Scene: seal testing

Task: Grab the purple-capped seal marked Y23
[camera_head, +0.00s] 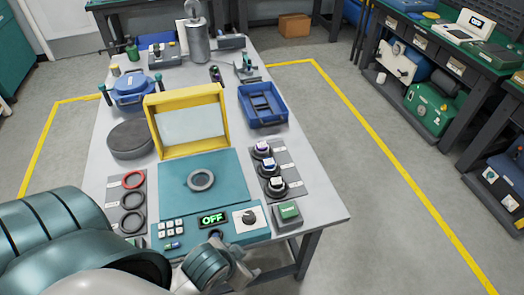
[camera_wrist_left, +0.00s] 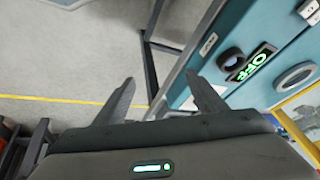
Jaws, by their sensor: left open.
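Three dark capped seals stand in a column on a grey mat (camera_head: 293,178) at the right of the table. The farthest seal (camera_head: 263,149) has a purple cap. The middle seal (camera_head: 268,166) looks bluish-purple and white on top. The nearest seal (camera_head: 276,186) has a pale top. Their markings are too small to read, so I cannot tell which is Y23. My left gripper (camera_head: 243,274) is at the table's front edge, nearer to me than the seals and apart from them. In the left wrist view it (camera_wrist_left: 164,90) is open and empty, with floor between its fingers. My right gripper is out of view.
The teal test device (camera_head: 222,175) has a raised yellow-framed window (camera_head: 188,118) and a display (camera_head: 213,219) reading OFF. A green-topped box (camera_head: 288,212) stands in front of the seals. A blue bin (camera_head: 262,104) is behind them. Rings (camera_head: 133,200) lie at left.

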